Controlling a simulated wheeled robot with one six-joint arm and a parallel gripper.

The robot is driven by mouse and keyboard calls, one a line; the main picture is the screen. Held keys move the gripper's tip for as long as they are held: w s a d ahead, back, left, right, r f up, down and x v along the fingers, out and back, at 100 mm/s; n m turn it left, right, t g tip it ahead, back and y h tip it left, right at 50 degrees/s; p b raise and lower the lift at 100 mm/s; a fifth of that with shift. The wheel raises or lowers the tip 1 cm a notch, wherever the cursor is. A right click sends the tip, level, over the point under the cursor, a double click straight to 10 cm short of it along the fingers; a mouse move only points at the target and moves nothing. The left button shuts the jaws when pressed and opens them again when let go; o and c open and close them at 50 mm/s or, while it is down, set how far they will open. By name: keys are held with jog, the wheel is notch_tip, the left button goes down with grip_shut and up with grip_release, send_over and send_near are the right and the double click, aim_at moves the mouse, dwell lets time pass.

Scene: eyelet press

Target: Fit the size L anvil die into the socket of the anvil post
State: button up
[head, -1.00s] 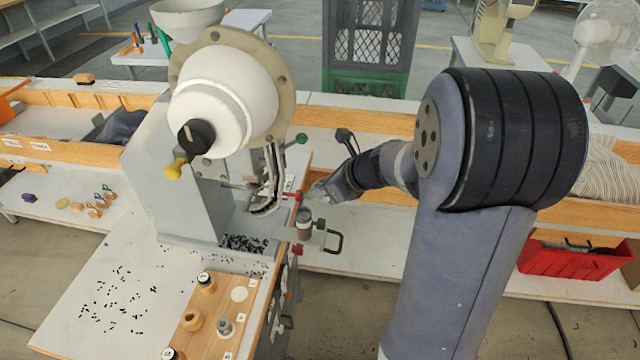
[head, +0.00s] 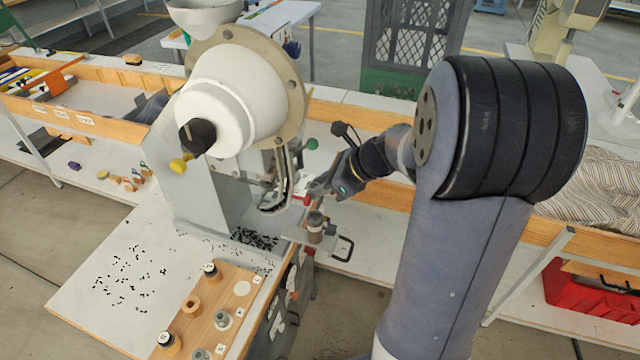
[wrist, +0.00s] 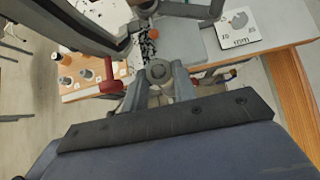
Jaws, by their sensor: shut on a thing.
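My gripper (head: 322,187) is beside the press, just above the anvil post (head: 315,230), a short upright cylinder with a brownish top. In the wrist view my gripper (wrist: 160,82) is shut on a small round grey die (wrist: 158,70) with a dark centre. Its size mark cannot be read. The die's underside and the post's socket are hidden, so I cannot tell whether they touch. The white-headed eyelet press (head: 225,105) stands to the left, its curved chute ending close to my gripper.
A wooden die board (head: 227,298) with several dies lies at the table's front. Black eyelets (head: 125,275) are scattered on the table. A red handle (wrist: 110,78) is close to my left finger in the wrist view. A black clamp handle (head: 346,248) juts out beside the post.

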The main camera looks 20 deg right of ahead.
notch_tip(320, 180, down, 6)
jog(key=b, duration=0.4)
jog(key=shift+r, duration=0.1)
dwell(2.0)
jog(key=shift+f, duration=0.4)
jog(key=shift+p, duration=0.35)
dwell(1.6)
jog(key=shift+f+b, duration=0.7)
jog(key=shift+f, duration=0.15)
jog(key=o, duration=1)
